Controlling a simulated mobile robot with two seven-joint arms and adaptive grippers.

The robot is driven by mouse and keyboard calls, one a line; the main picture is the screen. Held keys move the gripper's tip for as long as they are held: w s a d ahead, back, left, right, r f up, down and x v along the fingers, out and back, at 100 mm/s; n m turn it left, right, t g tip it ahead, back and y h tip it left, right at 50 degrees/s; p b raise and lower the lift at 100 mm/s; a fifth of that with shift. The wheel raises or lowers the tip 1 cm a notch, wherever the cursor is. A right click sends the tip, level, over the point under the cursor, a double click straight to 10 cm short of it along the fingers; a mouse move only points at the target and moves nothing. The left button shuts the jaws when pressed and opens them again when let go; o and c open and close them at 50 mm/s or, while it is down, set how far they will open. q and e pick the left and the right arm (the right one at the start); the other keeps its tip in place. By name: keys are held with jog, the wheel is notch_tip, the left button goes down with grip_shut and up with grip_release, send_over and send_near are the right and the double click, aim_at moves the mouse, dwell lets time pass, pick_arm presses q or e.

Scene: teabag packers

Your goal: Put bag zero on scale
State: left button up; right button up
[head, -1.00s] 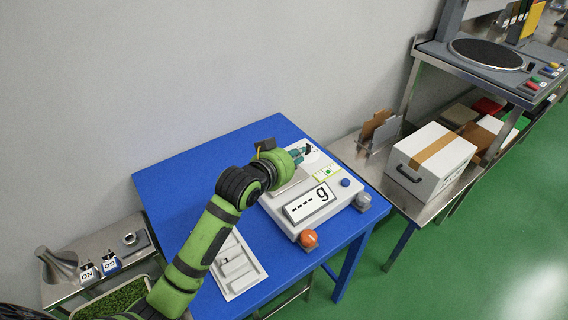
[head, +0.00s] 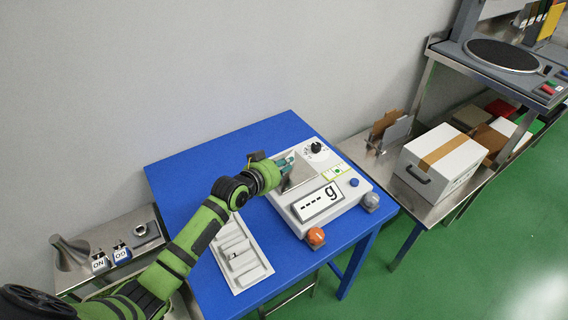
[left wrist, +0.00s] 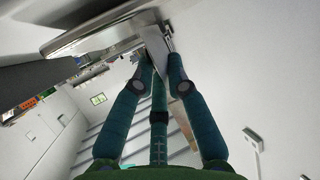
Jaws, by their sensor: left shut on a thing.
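The scale (head: 350,188) is a white box on the blue table, with a grey weighing plate (head: 300,174) and a display reading dashes and "g" (head: 318,203). My left gripper (head: 288,162) is at the rear left edge of the plate, its teal fingers pointing toward it. In the left wrist view, the left gripper (left wrist: 160,66) is closed on a thin, pale flat thing (left wrist: 155,38), which seems to be the bag; no marking on it is readable. In the head view the held thing is too small to make out. My right gripper is not in view.
A black knob (head: 316,147) stands behind the plate. An orange button (head: 316,236) and a grey one (head: 371,201) flank the scale's front. A white compartment tray (head: 262,272) lies left of it. A white box (head: 441,163) stands on the steel table at right.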

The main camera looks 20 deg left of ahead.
pick_arm(q)
jog(key=shift+f, duration=0.1)
jog(key=shift+o, duration=1.1)
jog(key=shift+f, duration=0.1)
jog(key=o, duration=0.4)
jog(key=shift+o, duration=0.2)
jog(key=shift+s+r, duration=0.15)
jog(key=shift+r, duration=0.1)
jog(key=v, duration=1.1)
jog(key=shift+s+b, duration=0.3)
jog(key=shift+a+r, duration=0.1)
